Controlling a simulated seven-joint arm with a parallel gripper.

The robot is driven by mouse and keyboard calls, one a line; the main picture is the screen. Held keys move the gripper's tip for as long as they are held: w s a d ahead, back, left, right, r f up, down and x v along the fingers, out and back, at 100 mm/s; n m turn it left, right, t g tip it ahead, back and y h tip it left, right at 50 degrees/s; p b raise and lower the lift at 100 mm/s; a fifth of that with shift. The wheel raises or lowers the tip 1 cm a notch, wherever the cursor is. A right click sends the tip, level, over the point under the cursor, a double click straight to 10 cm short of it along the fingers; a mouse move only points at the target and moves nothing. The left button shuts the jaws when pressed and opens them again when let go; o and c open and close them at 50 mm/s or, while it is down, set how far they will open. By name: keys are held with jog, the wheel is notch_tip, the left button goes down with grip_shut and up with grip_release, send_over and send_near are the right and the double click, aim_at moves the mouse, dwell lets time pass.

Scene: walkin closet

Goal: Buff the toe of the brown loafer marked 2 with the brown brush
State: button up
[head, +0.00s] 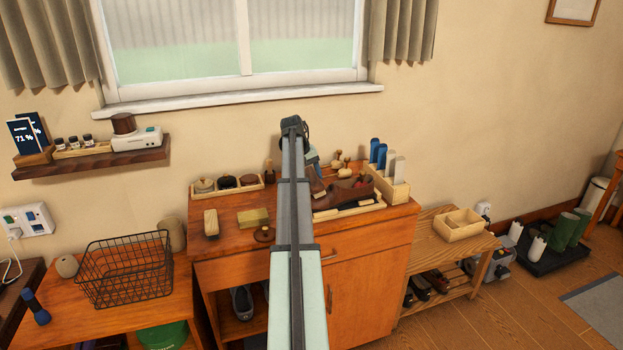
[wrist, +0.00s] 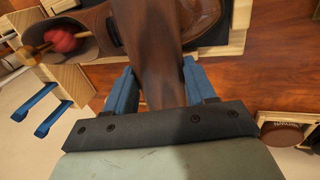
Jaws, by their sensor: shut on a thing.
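My gripper (wrist: 160,85) has its blue fingers closed on both sides of a long brown wooden piece, which looks like the handle of the brown brush (wrist: 160,72). The brush reaches up the wrist view over a brown leather shoe (wrist: 203,14); its bristles are hidden, and I cannot tell whether they touch the leather. In the head view a brown loafer (head: 352,190) sits in a light wooden tray (head: 350,212) on the cabinet top. My arm hides most of the gripper there. No number 2 is legible.
A wooden holder (head: 398,187) with blue and grey upright pieces stands right of the loafer. Small wooden shoe-care items, a yellowish block (head: 253,217) and a tin tray (head: 228,188) lie left of my arm. A wire basket (head: 125,270) stands further left.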

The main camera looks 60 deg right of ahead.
aim_at(315, 184)
jog(key=shift+s+a+r, duration=0.1)
jog(key=shift+s+a, duration=1.4)
jog(key=shift+a, duration=0.2)
jog(key=shift+s+a+r, duration=0.1)
jog(key=shift+s+a, duration=1.4)
jog(key=shift+a, duration=0.15)
jog(key=shift+w+d+f, duration=0.2)
jog(key=shift+w+d, duration=1.35)
jog(key=shift+d, duration=0.2)
jog(key=shift+w+d+r, duration=0.1)
jog(key=shift+w+d, duration=1.4)
jog(key=shift+d, duration=0.1)
jog(key=shift+s+a+f, duration=0.2)
jog(key=shift+s+a, duration=1.65)
jog(key=shift+a, duration=0.1)
jog(key=shift+s+a+r, duration=0.1)
jog(key=shift+s+a, duration=1.2)
jog(key=shift+a, duration=0.15)
jog(key=shift+r, duration=0.15)
jog(key=shift+v, duration=3.4)
jog(key=shift+w, duration=0.2)
